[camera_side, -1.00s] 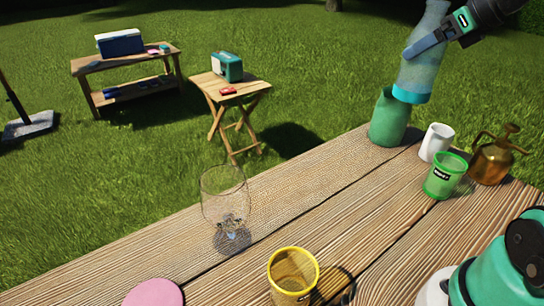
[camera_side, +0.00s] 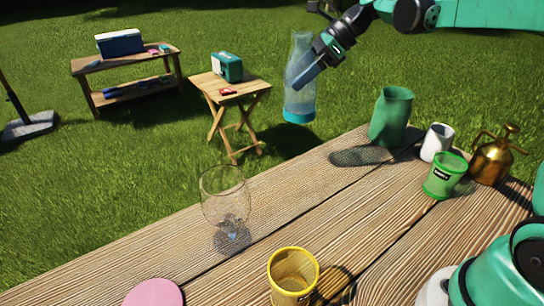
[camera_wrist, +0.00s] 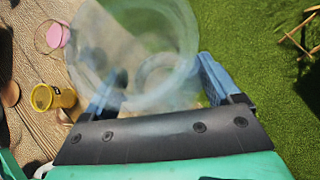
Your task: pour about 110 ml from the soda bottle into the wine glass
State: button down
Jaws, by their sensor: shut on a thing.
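The soda bottle (camera_side: 299,85) is clear and bluish with a teal base, and hangs nearly upright in the air over the far side of the table in the side view. My gripper (camera_side: 303,75) is shut around its middle. In the wrist view the bottle (camera_wrist: 150,50) fills the space between my blue fingers (camera_wrist: 160,88), blurred and close. The wine glass (camera_side: 224,192) is clear and stands upright on the table, lower left of the bottle and apart from it. I cannot make out a liquid level in the bottle; the glass looks empty.
A yellow cup (camera_side: 292,274) and a pink disc (camera_side: 153,294) are near the glass. A green vase (camera_side: 391,117), white mug (camera_side: 436,142), green cup (camera_side: 444,177) and brass sprayer (camera_side: 493,157) stand at the right. The wooden table (camera_side: 330,215) is clear between these groups.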

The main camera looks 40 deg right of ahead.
jog(key=a+f+n+g+y, duration=0.1)
jog(key=a+f+n+g, duration=0.2)
jog(key=a+f, duration=0.3)
jog(key=w+a+f+n+g, duration=0.1)
jog(key=a+f+n+g, duration=0.2)
jog(key=a, duration=1.1)
notch_tip(320, 180, down, 3)
jog(key=shift+w+r+n+y, duration=0.1)
jog(key=shift+w+n+y, duration=0.25)
jog(key=shift+n, duration=0.85)
jog(key=shift+s, duration=0.2)
